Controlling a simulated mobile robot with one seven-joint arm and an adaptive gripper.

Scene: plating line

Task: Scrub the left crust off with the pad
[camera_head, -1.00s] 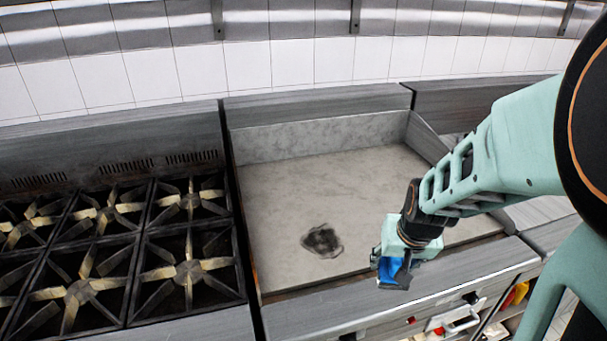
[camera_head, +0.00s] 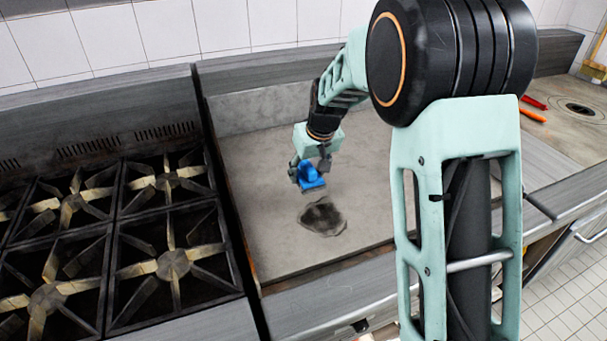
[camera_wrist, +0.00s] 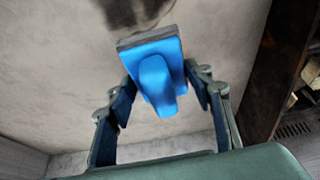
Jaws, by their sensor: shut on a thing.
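A dark crust (camera_head: 323,216) lies on the grey griddle plate (camera_head: 262,150), toward its front left. It shows as a dark smear at the top of the wrist view (camera_wrist: 135,10). My gripper (camera_head: 310,172) is shut on the blue pad (camera_head: 311,180), just behind the crust in the head view. In the wrist view the pad (camera_wrist: 157,78) has a raised blue handle and a grey underside layer, and sits between the fingers (camera_wrist: 160,90). The pad appears to be above the plate, but whether it touches is unclear. I see no other crust on the plate.
A stove (camera_head: 108,235) with several black burner grates stands left of the griddle. Red and orange tools (camera_head: 533,108) lie on the counter at the right. My arm covers the plate's right part.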

